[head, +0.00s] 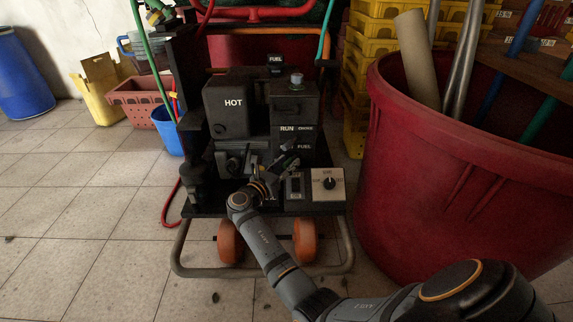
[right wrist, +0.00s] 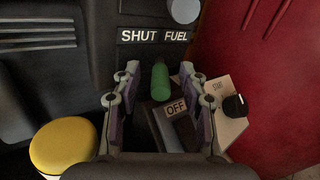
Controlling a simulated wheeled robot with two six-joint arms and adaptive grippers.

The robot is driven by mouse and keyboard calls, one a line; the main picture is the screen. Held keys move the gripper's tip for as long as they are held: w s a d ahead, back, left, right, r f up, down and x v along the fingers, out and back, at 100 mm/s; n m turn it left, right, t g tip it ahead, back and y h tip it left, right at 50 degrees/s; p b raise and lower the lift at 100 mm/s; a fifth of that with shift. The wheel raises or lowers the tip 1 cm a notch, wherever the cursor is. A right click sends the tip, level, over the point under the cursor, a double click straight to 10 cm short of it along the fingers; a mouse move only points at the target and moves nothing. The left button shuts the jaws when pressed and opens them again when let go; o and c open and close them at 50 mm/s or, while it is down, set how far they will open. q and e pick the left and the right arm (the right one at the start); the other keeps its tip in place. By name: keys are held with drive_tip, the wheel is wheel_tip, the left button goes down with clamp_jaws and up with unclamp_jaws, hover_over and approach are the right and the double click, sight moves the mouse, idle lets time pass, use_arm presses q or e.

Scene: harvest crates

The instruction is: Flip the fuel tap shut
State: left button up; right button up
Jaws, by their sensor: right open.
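The fuel tap shows in the right wrist view as a green-gripped lever (right wrist: 160,82) below a black plate (right wrist: 154,37) lettered SHUT and FUEL. My right gripper (right wrist: 159,72) is open, with one finger on each side of the green grip. I cannot tell whether either finger touches it. In the head view my right gripper (head: 282,166) is at the front of the black machine (head: 226,110), just below the FUEL label, and hides most of the tap. My left gripper is not in view.
An OFF switch (right wrist: 176,107) sits just below the green grip. A dial panel (head: 328,184) is to the right and a yellow cap (right wrist: 62,146) to the lower left. A large red tub (head: 450,190) stands close on the right.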

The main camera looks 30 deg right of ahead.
wheel_tip(320, 180, up, 10)
idle(0.3)
idle(0.4)
